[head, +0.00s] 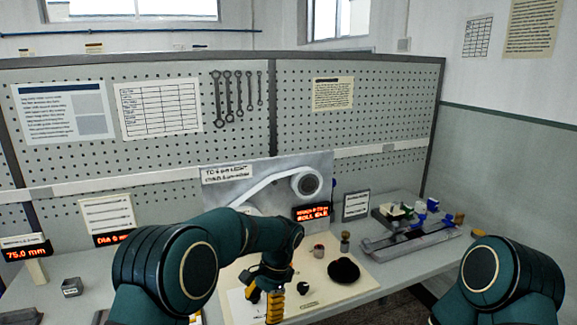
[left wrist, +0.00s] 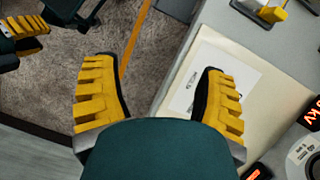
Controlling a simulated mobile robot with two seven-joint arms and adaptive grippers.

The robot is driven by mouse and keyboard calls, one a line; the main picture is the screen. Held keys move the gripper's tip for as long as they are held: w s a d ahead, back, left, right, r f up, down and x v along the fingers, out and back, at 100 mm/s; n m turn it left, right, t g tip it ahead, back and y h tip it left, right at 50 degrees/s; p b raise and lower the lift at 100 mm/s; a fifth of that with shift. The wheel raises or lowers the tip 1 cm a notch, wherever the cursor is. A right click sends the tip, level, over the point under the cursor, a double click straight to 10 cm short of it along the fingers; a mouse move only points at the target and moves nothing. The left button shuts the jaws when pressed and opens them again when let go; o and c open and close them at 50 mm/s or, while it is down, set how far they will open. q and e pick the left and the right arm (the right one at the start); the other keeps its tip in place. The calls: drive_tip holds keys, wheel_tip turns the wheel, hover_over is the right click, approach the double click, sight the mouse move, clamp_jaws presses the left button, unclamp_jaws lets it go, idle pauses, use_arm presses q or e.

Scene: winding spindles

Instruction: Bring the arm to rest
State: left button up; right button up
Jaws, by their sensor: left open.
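My left gripper (head: 265,300) hangs at the front edge of the bench in the head view, pointing down, partly hidden by my own arm. In the left wrist view its yellow fingers (left wrist: 160,90) are spread wide with nothing between them. Grey carpet and the edge of a cream board (left wrist: 240,75) lie beyond them. In the head view the cream board (head: 325,290) carries a dark round disc (head: 343,270) and small cylinders. Yellow fingers of my right gripper (left wrist: 42,20) show at the top left of the left wrist view, cut off by the frame.
A grey panel with a round hub (head: 306,182) and pale band stands behind the board. A metal fixture (head: 410,238) with small coloured parts lies at the right. A small grey block (head: 72,287) sits at the left. A pegboard (head: 350,110) closes off the back.

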use_arm(q)
wheel_tip(320, 180, down, 10)
drive_tip(key=s+a+n+h, duration=0.1)
drive_tip(key=s+n+h, duration=0.1)
drive_tip(key=h, duration=0.1)
drive_tip(key=s+a+f+n+t+h, duration=0.1)
drive_tip(key=s+f+n, duration=0.4)
drive_tip(key=s, duration=0.5)
drive_tip(key=s+a+f+n+t+h, duration=0.2)
drive_tip(key=s+f+n, duration=0.3)
drive_tip(key=s, duration=0.4)
drive_tip(key=shift+s+f+t+h, duration=0.4)
drive_tip(key=shift+t+h, duration=0.2)
drive_tip(key=shift+t, duration=0.1)
use_arm(e)
drive_tip(key=shift+w+f, duration=0.1)
drive_tip(key=shift+w, duration=0.3)
